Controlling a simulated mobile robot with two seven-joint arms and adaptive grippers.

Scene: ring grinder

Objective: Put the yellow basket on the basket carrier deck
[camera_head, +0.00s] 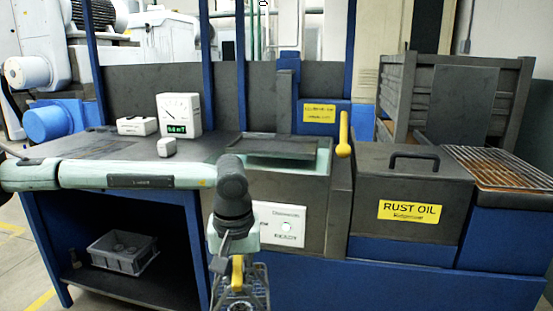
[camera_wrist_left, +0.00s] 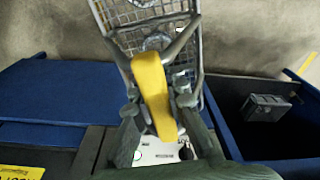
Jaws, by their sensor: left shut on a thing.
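The basket is grey wire mesh (camera_head: 243,299) with a yellow handle (camera_head: 237,272). In the left wrist view, the handle (camera_wrist_left: 152,85) runs between my left gripper's fingers (camera_wrist_left: 157,100), and the mesh (camera_wrist_left: 118,14) holds round metal parts. My left gripper (camera_head: 236,262) is shut on the handle, with the basket in front of the bench at the bottom of the head view. The basket's lower part is cut off there. A flat dark plate (camera_head: 283,147) lies behind the gripper; I cannot tell whether it is the carrier deck. My right gripper is not in view.
A yellow lever (camera_head: 344,135) stands right of the plate. The closed RUST OIL box (camera_head: 408,178) and a wire grate (camera_head: 500,166) are further right. A gauge (camera_head: 179,115) stands on the bench. A grey bin (camera_head: 122,252) sits on the lower shelf.

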